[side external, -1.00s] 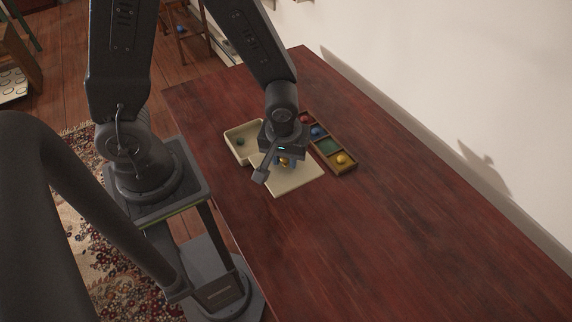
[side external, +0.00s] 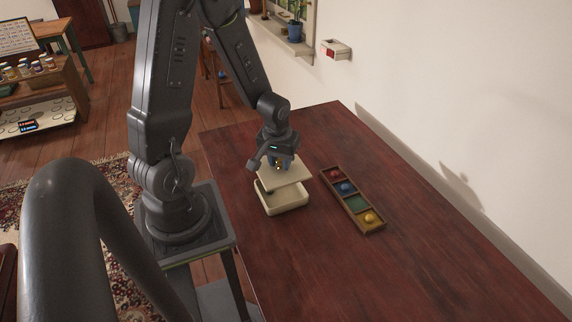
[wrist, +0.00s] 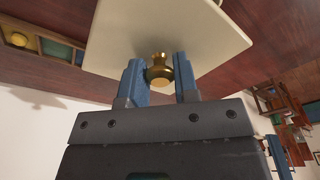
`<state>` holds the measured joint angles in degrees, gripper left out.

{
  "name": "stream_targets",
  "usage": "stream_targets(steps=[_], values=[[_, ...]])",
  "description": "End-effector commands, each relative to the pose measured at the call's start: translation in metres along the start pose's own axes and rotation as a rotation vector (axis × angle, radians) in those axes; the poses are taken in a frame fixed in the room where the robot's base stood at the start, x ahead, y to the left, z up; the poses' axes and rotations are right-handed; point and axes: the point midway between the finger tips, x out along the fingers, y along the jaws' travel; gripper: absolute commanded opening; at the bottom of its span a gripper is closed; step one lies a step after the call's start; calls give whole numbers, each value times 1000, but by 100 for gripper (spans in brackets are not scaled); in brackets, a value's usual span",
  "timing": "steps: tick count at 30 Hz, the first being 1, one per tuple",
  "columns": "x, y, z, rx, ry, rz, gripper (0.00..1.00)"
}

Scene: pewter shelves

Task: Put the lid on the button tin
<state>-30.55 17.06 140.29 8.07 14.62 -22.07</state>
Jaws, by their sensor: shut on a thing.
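The button tin (side external: 287,208) is a shallow cream open box on the red-brown table. The lid (side external: 285,175) is a flat cream plate with a brass knob. My gripper (side external: 279,163) is shut on the knob, its blue fingers on either side of it. In the wrist view the lid (wrist: 120,35) and the brass knob (wrist: 158,72) show between the fingertips of my gripper (wrist: 160,78). The lid hangs above the tin with a gap between them and hides much of its inside. I cannot tell how exactly the edges line up.
A long wooden tray (side external: 352,200) with compartments lies right of the tin. It holds a red, a blue and a yellow ball; its green compartment looks empty. The front and right of the table (side external: 430,265) are clear. A white wall (side external: 480,120) runs along the right.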

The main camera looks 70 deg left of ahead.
Motion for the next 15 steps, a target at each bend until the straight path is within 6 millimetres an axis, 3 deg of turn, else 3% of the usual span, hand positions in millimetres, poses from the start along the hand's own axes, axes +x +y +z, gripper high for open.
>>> stream_targets(steps=[15], values=[[10, 0, 2, 1, -2, -2, 5]])
